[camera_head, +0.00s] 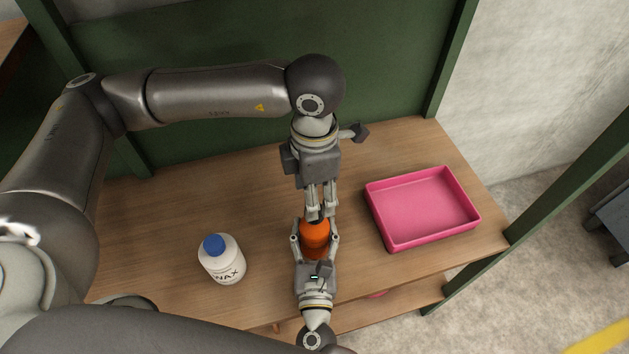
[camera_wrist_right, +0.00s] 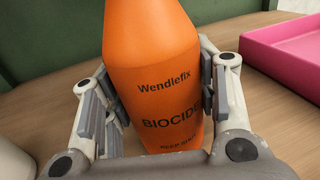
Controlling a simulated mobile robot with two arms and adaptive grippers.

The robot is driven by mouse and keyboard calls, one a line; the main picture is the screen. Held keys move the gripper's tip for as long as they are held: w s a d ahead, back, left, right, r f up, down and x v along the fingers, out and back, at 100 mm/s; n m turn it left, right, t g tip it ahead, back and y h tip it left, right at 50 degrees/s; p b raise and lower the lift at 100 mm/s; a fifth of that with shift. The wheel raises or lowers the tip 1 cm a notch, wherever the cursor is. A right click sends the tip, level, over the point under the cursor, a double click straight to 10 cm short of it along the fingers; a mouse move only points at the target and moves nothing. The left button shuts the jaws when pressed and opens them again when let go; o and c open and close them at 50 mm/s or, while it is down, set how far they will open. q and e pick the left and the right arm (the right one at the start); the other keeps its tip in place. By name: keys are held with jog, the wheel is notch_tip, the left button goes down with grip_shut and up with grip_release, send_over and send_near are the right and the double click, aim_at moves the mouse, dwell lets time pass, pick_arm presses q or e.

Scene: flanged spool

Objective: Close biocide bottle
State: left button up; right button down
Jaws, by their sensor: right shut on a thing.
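The orange biocide bottle (camera_head: 315,240) stands upright on the wooden table; its label reads BIOCIDE in the right wrist view (camera_wrist_right: 160,85). My right gripper (camera_head: 316,243) is shut on the bottle's body, with one finger on each side; its fingers also show in the right wrist view (camera_wrist_right: 158,98). My left gripper (camera_head: 320,214) points down at the top of the bottle, its two fingertips close together there. The bottle's mouth and any cap are hidden behind the left fingers and lie outside the wrist view. Whether the left fingers grip something cannot be seen.
A white bottle with a blue cap (camera_head: 222,262) stands on the table (camera_head: 170,205) to the left. A pink tray (camera_head: 422,208), empty, lies to the right. A green panel (camera_head: 240,50) backs the table and green posts flank it. Bare table lies between these things.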

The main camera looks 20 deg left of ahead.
pick_arm(q)
jog(key=shift+f, duration=2.8)
jog(key=c, duration=1.1)
jog(key=shift+m, duration=1)
jog(key=o, duration=1.2)
jog(key=shift+r, duration=0.15)
notch_tip(320, 180, up, 12)
jog(key=shift+f, duration=0.1)
